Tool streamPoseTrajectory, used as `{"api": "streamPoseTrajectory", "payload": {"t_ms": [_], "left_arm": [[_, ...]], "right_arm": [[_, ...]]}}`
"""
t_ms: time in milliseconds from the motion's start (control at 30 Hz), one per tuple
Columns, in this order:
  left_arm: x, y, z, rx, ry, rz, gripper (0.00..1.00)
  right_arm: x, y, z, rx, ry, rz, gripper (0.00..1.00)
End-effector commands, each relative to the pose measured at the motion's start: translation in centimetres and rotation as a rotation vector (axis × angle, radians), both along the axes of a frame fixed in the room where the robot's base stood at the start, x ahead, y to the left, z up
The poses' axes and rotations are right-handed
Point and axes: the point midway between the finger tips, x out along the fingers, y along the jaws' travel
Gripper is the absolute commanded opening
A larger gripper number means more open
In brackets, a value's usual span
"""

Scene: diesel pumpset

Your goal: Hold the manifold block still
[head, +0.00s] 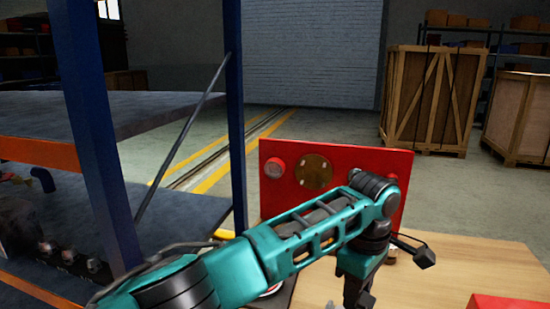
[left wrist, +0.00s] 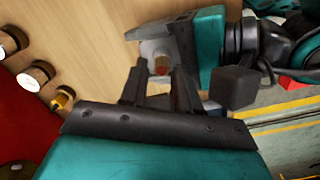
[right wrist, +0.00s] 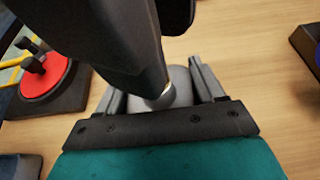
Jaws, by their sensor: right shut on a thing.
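The manifold block (left wrist: 150,47) is a grey piece with a reddish-brass fitting, seen in the left wrist view. My right gripper (left wrist: 178,42) is shut on it; in the right wrist view the grey piece (right wrist: 181,84) sits between its fingers (right wrist: 160,82). My left gripper (left wrist: 157,85) is open, its fingers pointing at the block with a gap between them. I cannot tell whether they touch it. In the head view my left gripper (head: 359,293) points down over the wooden table. The block and right gripper are not discernible there. A large dark part covers some of the block in the right wrist view.
A red panel (head: 340,160) with a gauge and a brass disc stands behind my left arm. A blue rack post (head: 95,140) stands at left. A red disc with a black knob (right wrist: 45,75) lies left in the right wrist view.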

Motion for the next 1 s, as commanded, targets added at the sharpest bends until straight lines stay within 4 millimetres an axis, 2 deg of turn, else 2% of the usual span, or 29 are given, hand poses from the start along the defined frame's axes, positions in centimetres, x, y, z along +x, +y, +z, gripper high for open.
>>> {"api": "streamPoseTrajectory", "payload": {"t_ms": [33, 167, 467, 567, 1000], "left_arm": [[0.1, 0.2, -0.2, 0.003, 0.001, 0.003, 0.36], [0.1, 0.3, -0.4, 0.006, 0.002, 0.006, 0.49], [0.2, 0.4, -0.3, 0.008, 0.002, 0.009, 0.49], [0.2, 0.4, 0.6, 0.008, 0.001, 0.008, 0.49], [0.2, 0.3, 6.8, 0.007, 0.0, 0.007, 0.49]], "right_arm": [[-0.1, -0.1, -0.2, -0.001, 0.006, -0.002, 0.15], [-0.1, -0.1, -0.1, -0.001, 0.003, -0.004, 0.15], [0.0, -0.1, 0.1, 0.0, -0.003, -0.005, 0.15], [0.1, -0.1, 0.2, 0.001, -0.004, -0.005, 0.15], [0.1, -0.1, 0.4, 0.003, -0.01, -0.005, 0.15]]}}
